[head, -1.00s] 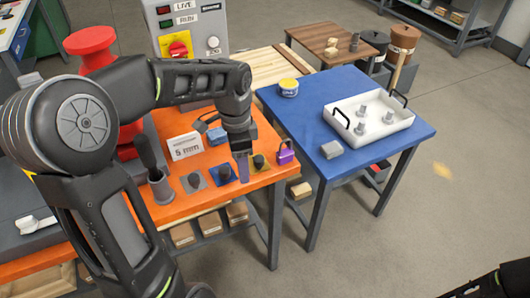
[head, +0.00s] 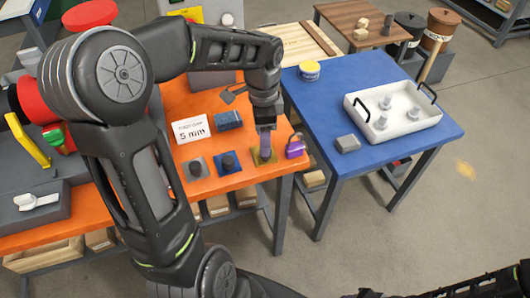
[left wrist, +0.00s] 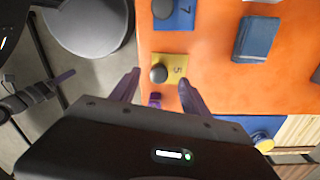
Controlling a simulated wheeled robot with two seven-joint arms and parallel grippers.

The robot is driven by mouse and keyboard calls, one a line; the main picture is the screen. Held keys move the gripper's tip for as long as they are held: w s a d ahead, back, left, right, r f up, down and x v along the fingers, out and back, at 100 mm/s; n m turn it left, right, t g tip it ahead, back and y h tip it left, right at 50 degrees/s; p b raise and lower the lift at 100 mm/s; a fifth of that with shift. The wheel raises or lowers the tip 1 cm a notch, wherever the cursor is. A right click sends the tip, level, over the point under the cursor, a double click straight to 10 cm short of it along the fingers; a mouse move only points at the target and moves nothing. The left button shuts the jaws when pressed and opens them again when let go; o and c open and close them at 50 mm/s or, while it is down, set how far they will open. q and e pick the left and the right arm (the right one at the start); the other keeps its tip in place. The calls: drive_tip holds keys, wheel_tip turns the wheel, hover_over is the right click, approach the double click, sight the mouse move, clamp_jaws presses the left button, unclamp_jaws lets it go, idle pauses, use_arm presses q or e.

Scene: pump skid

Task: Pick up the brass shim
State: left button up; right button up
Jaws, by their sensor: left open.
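The brass shim (head: 259,160) is a small yellow plate at the front right of the orange bench. In the left wrist view it shows a dark round knob and a 5 on its plate (left wrist: 177,62). My left gripper (head: 266,146) points down over the shim and hides part of it. In the left wrist view the open left gripper (left wrist: 158,78) has one finger on each side of the knob, with nothing held. Whether the fingers touch the plate is unclear. My right arm shows dark along the bottom right edge; its jaws cannot be made out.
A purple padlock (head: 294,147) stands close right of the shim. A blue plate (head: 229,169) and a grey plate (head: 195,166) with knobs lie to its left. Behind are a 5 mm sign (head: 190,129) and a blue box (head: 229,121). A blue table (head: 335,100) stands right.

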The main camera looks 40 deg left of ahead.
sight(259, 161)
use_arm(q)
drive_tip(key=shift+f, duration=0.2)
drive_tip(key=f+p, duration=0.1)
drive_tip(key=f, duration=0.4)
drive_tip(key=shift+d+f, duration=0.1)
drive_tip(key=shift+d, duration=0.1)
drive_tip(key=shift+c, duration=0.2)
idle(0.3)
clamp_jaws()
idle(0.4)
